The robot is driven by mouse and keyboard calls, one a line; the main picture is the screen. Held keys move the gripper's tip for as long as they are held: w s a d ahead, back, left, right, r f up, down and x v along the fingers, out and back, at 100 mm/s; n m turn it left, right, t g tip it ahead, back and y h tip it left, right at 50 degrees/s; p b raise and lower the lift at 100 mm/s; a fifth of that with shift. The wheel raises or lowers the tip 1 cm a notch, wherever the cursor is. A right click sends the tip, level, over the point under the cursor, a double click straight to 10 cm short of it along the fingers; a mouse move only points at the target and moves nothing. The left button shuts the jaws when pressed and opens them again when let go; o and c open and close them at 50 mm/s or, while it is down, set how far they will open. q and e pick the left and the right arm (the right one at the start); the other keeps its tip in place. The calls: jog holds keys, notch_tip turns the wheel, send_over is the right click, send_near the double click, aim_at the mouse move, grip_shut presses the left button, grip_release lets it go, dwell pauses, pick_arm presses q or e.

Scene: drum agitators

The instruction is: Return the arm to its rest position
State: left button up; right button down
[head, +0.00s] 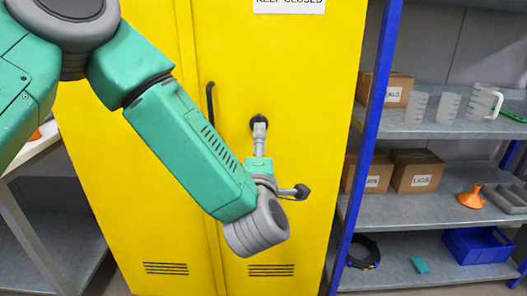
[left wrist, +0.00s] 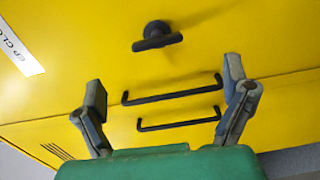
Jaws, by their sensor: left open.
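My left arm comes in from the upper left in the head view and bends down across the yellow cabinet (head: 315,140). My left gripper (head: 281,158) is in front of the right-hand door, partly hidden behind my wrist. In the left wrist view the gripper (left wrist: 165,82) has its two fingers spread wide, with nothing held between them. A black T-shaped handle (left wrist: 157,37) on the cabinet face lies beyond the fingertips; in the head view one finger partly covers it. My right gripper is in neither view.
Two black bar handles (left wrist: 172,94) flank the door seam. The cabinet doors look shut. A blue-post shelf (head: 430,128) at right holds boxes, clear jugs (head: 483,102), an orange funnel (head: 471,196) and a blue bin (head: 478,246). A table (head: 30,148) stands at left.

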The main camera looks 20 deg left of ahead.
pick_arm(q)
jog(key=s+a+f+m+g+h, duration=0.1)
jog(key=s+f+m+g+h, duration=0.4)
jog(key=f, duration=0.8)
jog(key=s+a+f+m+g+h, duration=0.1)
jog(key=s+a+f+m+g, duration=0.15)
jog(key=s+f+m, duration=0.8)
jog(key=s+a+f+m+g, duration=0.3)
jog(key=s+f, duration=0.3)
jog(key=s, duration=0.4)
jog(key=s+a+f+m+g+y, duration=0.1)
jog(key=s+a+f+m+g, duration=0.2)
jog(key=s, duration=0.7)
notch_tip(320, 180, down, 4)
jog(key=a+g, duration=0.2)
jog(key=g, duration=0.1)
jog(key=shift+s+a, duration=0.15)
jog(key=shift+s, duration=0.2)
